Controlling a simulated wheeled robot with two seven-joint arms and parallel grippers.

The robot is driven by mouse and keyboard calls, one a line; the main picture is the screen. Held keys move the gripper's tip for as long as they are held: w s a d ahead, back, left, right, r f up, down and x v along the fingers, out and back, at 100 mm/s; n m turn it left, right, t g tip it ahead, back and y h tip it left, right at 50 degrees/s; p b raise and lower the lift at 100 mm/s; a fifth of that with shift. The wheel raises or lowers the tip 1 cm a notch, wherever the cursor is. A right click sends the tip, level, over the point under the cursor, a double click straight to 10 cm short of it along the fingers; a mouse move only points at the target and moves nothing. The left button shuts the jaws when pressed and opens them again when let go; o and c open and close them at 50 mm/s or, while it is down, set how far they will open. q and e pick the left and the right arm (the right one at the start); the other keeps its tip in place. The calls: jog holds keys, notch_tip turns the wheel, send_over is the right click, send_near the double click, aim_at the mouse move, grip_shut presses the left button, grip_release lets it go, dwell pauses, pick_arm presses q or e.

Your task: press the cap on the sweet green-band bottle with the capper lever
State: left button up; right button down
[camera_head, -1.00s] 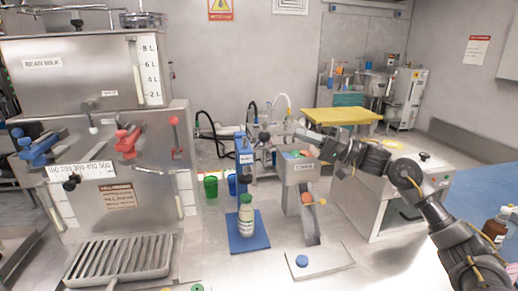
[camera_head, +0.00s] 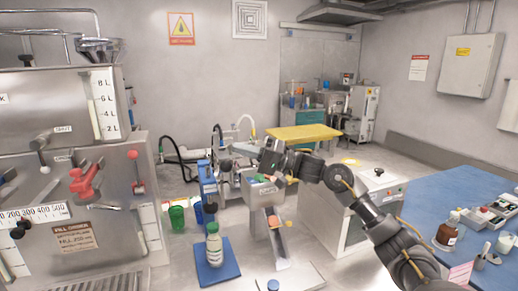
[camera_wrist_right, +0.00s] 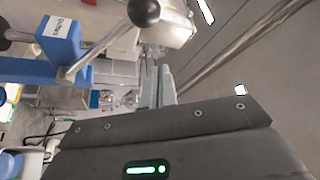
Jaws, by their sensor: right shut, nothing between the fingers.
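A white bottle (camera_head: 214,250) with a green cap (camera_head: 212,228) stands upright at the foot of the blue capper (camera_head: 207,185). In the right wrist view the blue capper (camera_wrist_right: 62,38) shows at the upper left. Its silver lever (camera_wrist_right: 98,52) ends in a black ball knob (camera_wrist_right: 143,12). My right gripper (camera_head: 240,150) is shut and empty, just right of the capper's top in the head view. In the wrist view its fingers (camera_wrist_right: 157,88) are below the knob in the picture; I cannot tell if they touch the lever. My left gripper is not in view.
Green (camera_head: 177,218) and blue (camera_head: 198,214) cups stand behind. A blue table (camera_head: 450,205) is at the right.

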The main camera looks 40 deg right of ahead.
jog(key=a, duration=0.1)
jog(key=s+a+f+p, duration=0.1)
jog(key=a, duration=0.1)
jog(key=shift+s+a+f+p, duration=0.2)
jog(key=shift+s+f+p, duration=0.05)
jog(key=shift+p, duration=0.05)
jog(key=shift+s+f, duration=0.1)
dwell(0.4)
